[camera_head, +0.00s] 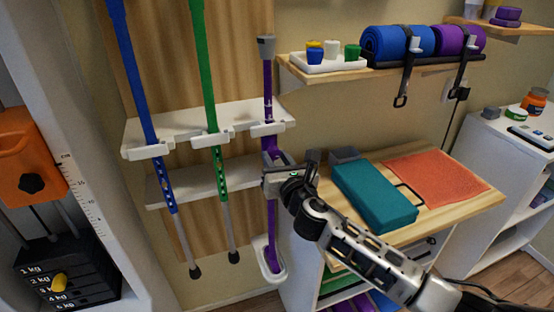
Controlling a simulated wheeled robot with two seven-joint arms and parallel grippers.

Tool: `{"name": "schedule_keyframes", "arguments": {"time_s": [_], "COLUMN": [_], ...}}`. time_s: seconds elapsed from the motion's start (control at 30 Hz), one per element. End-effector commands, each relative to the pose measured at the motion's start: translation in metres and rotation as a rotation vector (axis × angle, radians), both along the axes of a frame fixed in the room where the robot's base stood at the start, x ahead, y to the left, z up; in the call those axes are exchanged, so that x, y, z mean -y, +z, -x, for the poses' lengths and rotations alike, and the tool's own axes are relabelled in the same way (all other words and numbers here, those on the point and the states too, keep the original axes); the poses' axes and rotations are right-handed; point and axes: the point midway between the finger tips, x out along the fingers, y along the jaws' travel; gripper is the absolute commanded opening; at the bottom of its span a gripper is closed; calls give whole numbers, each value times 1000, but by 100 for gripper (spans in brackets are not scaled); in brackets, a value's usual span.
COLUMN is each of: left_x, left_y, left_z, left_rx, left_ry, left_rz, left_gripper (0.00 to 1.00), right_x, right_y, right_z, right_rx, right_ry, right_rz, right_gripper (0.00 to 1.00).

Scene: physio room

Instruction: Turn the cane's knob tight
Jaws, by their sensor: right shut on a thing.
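A purple cane (271,217) stands upright at the right end of the wall rack, its grey top near the small shelf and its foot in a white cup (276,274). A blue cane (149,120) and a green cane (209,97) hang to its left. My right gripper (272,170) is shut at the middle of the purple cane, around the height of its knob. The knob itself is hidden behind the gripper. My left gripper is not in view.
A wooden-topped cabinet (467,205) on the right holds a teal block (374,195) and an orange cloth (436,177). A shelf above carries a white tray (333,67) and rolled mats (385,44). A weight stack (62,275) stands at left.

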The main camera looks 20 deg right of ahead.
Motion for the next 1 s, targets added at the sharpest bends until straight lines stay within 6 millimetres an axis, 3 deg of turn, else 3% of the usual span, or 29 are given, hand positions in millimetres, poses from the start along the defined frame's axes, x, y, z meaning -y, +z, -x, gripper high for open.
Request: {"name": "schedule_keyframes", "arguments": {"time_s": [1.0], "left_x": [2], "left_y": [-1], "left_z": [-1], "left_rx": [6], "left_ry": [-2], "left_rz": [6], "left_gripper": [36], "right_x": [-2], "right_y": [1], "right_z": [0], "right_rx": [-31], "right_ry": [1], "right_rz": [-947], "right_gripper": [9]}}
